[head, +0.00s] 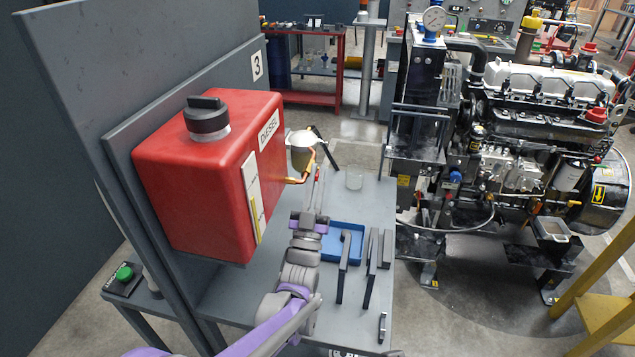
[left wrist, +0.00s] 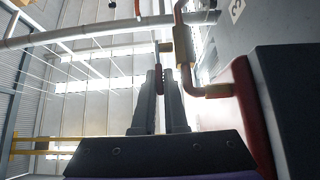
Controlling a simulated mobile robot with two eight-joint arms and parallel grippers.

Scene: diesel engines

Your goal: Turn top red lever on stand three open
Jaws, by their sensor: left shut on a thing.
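Stand three is a grey panel (head: 85,60) with a number 3 plate (head: 257,65) and a red diesel tank (head: 195,165) on its front. A copper pipe (head: 299,180) comes out of the tank's right side; it also shows in the left wrist view (left wrist: 188,55). A small red lever (head: 318,173) is by the pipe. My left gripper (head: 316,194) reaches up to it from below. In the left wrist view its fingers (left wrist: 163,75) are closed around the red lever (left wrist: 159,80), beside the pipe. My right gripper is not in view.
A cream filter bowl (head: 302,150) is just behind the lever. A diesel engine (head: 530,140) stands to the right, beyond an open floor gap.

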